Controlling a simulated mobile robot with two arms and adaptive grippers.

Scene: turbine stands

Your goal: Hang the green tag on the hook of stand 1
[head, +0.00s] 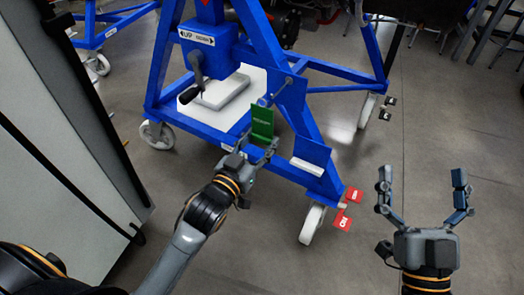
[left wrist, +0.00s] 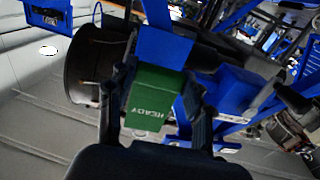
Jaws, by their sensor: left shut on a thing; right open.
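The green tag (head: 262,122) is held upright in front of the blue stand (head: 220,62), close to its slanted right leg. My left gripper (head: 258,146) is shut on the lower part of the tag. In the left wrist view the tag (left wrist: 152,98) sits between the two fingers, with white lettering that reads upside down. A small hook-like fitting (head: 268,100) shows on the stand just above the tag; I cannot tell whether the tag touches it. My right gripper (head: 424,190) is open and empty over the floor at the right.
A white tray with a grey block (head: 222,92) lies on the stand's base. A blue angled plate (head: 311,152) juts out right of the tag. A grey cabinet (head: 50,130) is at left.

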